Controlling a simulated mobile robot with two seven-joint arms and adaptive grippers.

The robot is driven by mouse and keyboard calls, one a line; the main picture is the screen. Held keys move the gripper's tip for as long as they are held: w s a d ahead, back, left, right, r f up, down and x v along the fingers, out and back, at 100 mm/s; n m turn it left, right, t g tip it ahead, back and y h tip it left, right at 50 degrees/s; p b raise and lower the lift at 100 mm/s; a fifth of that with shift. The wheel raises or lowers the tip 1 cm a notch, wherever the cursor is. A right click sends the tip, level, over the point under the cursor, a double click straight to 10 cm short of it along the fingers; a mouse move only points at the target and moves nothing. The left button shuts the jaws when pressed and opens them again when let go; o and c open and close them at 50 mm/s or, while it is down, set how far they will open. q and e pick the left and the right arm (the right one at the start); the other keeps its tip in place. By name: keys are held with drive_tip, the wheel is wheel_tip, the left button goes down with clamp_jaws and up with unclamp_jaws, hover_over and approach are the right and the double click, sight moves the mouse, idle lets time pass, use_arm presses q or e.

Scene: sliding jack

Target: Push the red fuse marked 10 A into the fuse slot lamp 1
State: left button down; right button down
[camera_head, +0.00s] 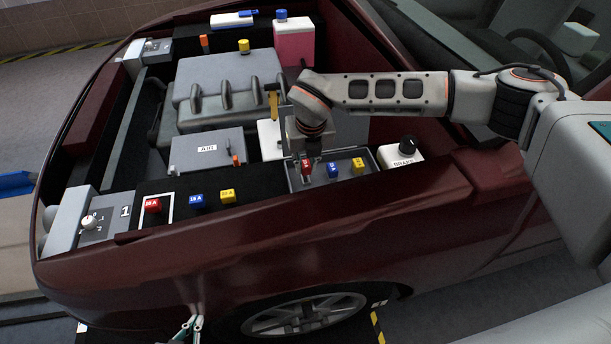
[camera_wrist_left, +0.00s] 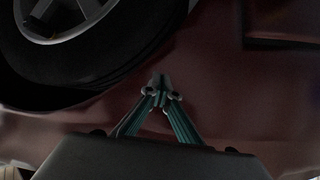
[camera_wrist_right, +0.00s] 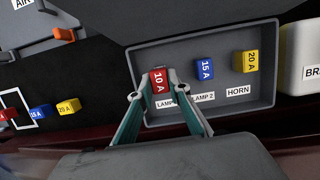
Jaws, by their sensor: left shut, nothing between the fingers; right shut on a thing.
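The red fuse marked 10 A (camera_wrist_right: 160,81) stands in the grey fuse box (camera_wrist_right: 190,112), directly behind the label LAMP 1 (camera_wrist_right: 166,104). The head view also shows this red fuse (camera_head: 307,168). My right gripper (camera_wrist_right: 162,88) is shut on it from above, with one finger on each side. How deep the fuse sits in its slot is hidden. My left gripper (camera_head: 195,321) is shut and empty, low beside the car's front wheel. The left wrist view shows its fingertips (camera_wrist_left: 160,86) together.
A blue 15 A fuse (camera_wrist_right: 206,69) and a yellow 20 A fuse (camera_wrist_right: 245,62) stand right of the red one. Red (camera_head: 152,205), blue (camera_head: 197,201) and yellow (camera_head: 228,196) fuses lie to the left. A white BRAKE reservoir (camera_head: 399,156) borders the box on the right.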

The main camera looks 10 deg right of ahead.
sight(306, 166)
idle(0.5)
drive_tip(key=shift+f, duration=0.1)
drive_tip(key=shift+f, duration=0.3)
idle(1.8)
drive_tip(key=shift+s+b+x, duration=0.25)
drive_tip(key=shift+b+x, duration=0.05)
drive_tip(key=shift+x, duration=0.8)
drive_tip(key=c, duration=1.8)
unclamp_jaws()
drive_tip(key=shift+f, duration=0.1)
